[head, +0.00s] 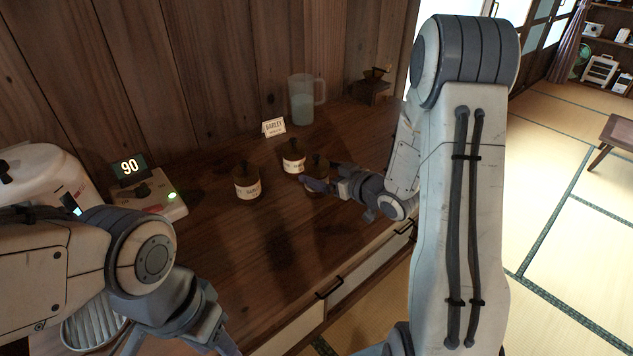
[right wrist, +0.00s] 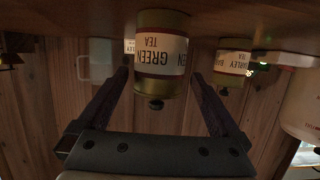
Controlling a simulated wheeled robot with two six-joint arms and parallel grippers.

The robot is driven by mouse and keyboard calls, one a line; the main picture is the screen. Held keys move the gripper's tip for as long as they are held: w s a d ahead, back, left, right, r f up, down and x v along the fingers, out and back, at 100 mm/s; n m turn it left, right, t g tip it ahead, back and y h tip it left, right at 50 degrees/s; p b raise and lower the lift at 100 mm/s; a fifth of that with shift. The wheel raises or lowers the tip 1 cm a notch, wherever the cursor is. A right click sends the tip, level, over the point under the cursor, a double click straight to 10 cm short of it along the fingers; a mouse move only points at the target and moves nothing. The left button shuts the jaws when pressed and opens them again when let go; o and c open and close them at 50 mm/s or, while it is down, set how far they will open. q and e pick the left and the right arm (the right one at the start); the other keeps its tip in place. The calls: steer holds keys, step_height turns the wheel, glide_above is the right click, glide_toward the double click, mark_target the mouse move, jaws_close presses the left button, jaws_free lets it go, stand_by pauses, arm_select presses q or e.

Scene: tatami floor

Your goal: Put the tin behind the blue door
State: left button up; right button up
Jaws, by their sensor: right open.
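A barley tea tin (right wrist: 233,62) stands to the right there. My left gripper (head: 218,338) is cut off by the bottom edge. I see no blue door.
A small card (head: 274,127) reading "BARLEY" stands behind the tins. A clear pitcher (head: 304,99) and a wooden mill (head: 372,86) are at the back. A scale (head: 152,193) showing 90 and a white appliance (head: 42,176) are at the left. The counter front (head: 345,285) has handles.

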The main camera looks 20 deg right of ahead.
steer(key=x, duration=0.5)
steer(key=shift+w+r, duration=0.15)
steer(key=shift+w, duration=0.1)
steer(key=c, duration=1.5)
steer(key=shift+r, duration=0.1)
jaws_close()
